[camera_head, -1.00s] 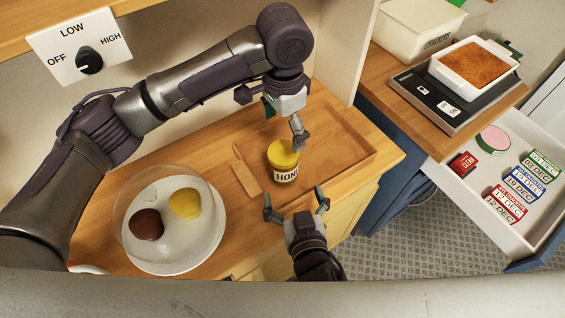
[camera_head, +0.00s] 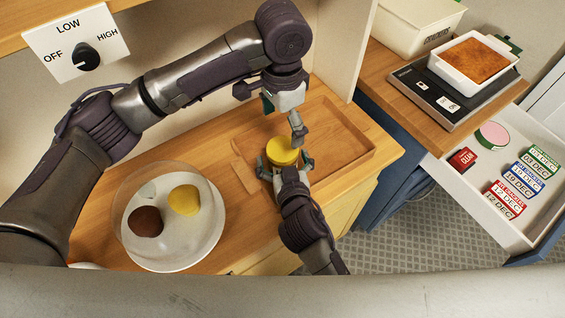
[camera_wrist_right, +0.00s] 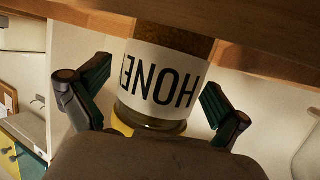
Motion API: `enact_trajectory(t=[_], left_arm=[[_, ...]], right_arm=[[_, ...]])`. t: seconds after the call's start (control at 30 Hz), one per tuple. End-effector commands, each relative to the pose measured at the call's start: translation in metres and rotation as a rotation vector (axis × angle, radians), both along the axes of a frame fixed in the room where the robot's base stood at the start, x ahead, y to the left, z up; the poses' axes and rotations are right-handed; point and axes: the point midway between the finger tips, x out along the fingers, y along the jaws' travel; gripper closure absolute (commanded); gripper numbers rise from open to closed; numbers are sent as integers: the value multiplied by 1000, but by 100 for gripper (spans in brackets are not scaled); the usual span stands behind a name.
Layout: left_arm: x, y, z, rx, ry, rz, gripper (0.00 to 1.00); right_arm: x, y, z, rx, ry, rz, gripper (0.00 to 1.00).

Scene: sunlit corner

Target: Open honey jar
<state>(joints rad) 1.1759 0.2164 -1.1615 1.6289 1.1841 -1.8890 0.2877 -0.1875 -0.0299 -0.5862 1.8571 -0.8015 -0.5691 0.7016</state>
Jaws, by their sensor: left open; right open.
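The honey jar stands on the wooden tray (camera_head: 345,143), its yellow lid (camera_head: 283,151) on top. In the right wrist view the jar (camera_wrist_right: 165,80) shows upside down, with its white HONEY label between my open fingers. My right gripper (camera_head: 284,168) is open at the jar's front, its fingers on either side; they look apart from the glass in the wrist view (camera_wrist_right: 150,95). My left gripper (camera_head: 290,128) is above and behind the lid, pointing down, open; one finger hides part of the other, and I cannot tell whether it touches the lid.
A round glass-edged dish (camera_head: 172,250) with brown and yellow mounds lies left of the tray. A dial panel (camera_head: 75,45) is on the wall. At right are a scale (camera_head: 425,92) bearing a baked dish (camera_head: 475,62) and an open drawer (camera_head: 485,215) with date blocks.

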Motion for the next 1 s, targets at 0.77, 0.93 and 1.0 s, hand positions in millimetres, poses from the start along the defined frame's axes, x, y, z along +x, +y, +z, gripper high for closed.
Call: enact_trajectory(t=[0.77,0.93,1.0], left_arm=[[0,0,0,0,-1,-86,4],[0,0,0,1,-2,-388,4],[0,0,0,1,-2,-558,4]], right_arm=[[0,0,0,0,0,0,100],[0,0,0,0,0,0,100],[0,0,0,0,0,0,100]])
